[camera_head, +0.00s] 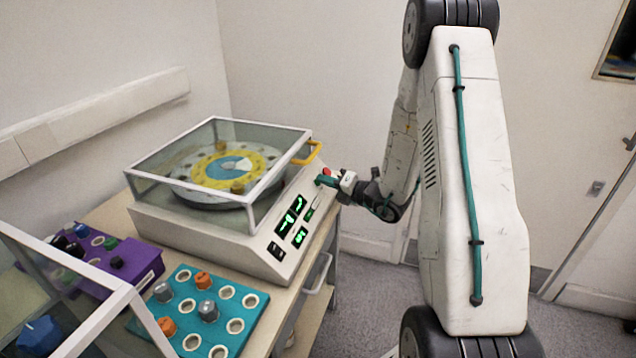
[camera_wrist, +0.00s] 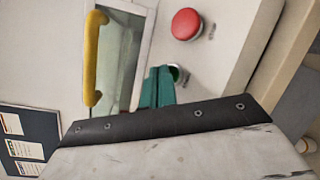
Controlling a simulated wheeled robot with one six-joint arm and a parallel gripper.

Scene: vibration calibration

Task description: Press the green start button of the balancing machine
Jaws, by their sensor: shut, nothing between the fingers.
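The balancing machine (camera_head: 225,240) stands on the table, with a clear cover over its yellow and blue disc (camera_head: 232,166). In the wrist view the green start button (camera_wrist: 174,72) shows only as a small dark green edge. My gripper's teal fingertips hide the rest of it. A red button (camera_wrist: 186,24) is beside it, further up the panel. My gripper (camera_head: 326,181) is shut and empty, with its tips at the machine's right-hand panel; it also shows in the wrist view (camera_wrist: 158,88). The tips are at or just over the green button; I cannot tell whether they touch it.
The cover's yellow handle (camera_wrist: 91,58) is close to the left of my fingers. A teal tray (camera_head: 245,326) with grey and orange pieces and a purple tray (camera_head: 148,272) stand at the front left. Open floor (camera_head: 375,290) lies right of the table.

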